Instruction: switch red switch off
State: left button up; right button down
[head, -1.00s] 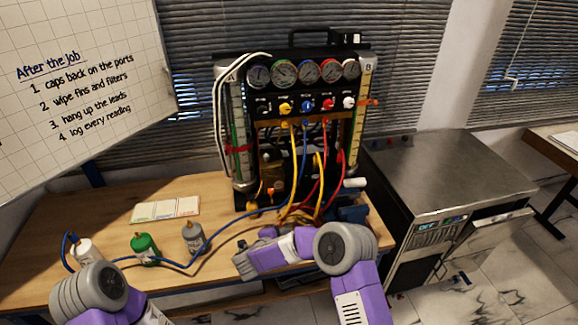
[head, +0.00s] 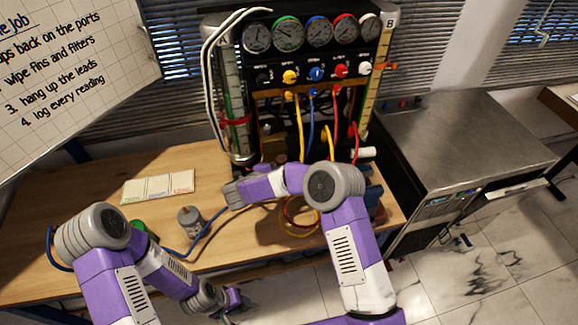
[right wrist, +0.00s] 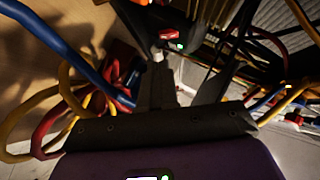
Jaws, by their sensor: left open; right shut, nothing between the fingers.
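A small red switch (right wrist: 173,33) with a green light beside it shows on a dark unit near the top of the right wrist view. I cannot make out this switch for sure in the head view. My right gripper (right wrist: 160,65) is shut and empty, with its tips just below the switch in that picture; I cannot tell whether they touch it. In the head view the right arm reaches left in front of the gauge rig (head: 310,56). My left gripper (head: 235,303) is open and empty, low in the head view near the table's front edge.
Yellow, blue and red hoses (head: 301,130) hang from the rig and coil on the table (head: 85,190) by my right arm. A grey bottle (head: 190,221) and a card (head: 158,189) lie left. A steel cabinet (head: 470,130) stands right.

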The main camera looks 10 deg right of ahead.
pick_arm(q)
jog(key=shift+f, duration=0.2)
pick_arm(e)
jog(key=x, duration=0.9)
pick_arm(q)
jog(key=shift+f, duration=0.1)
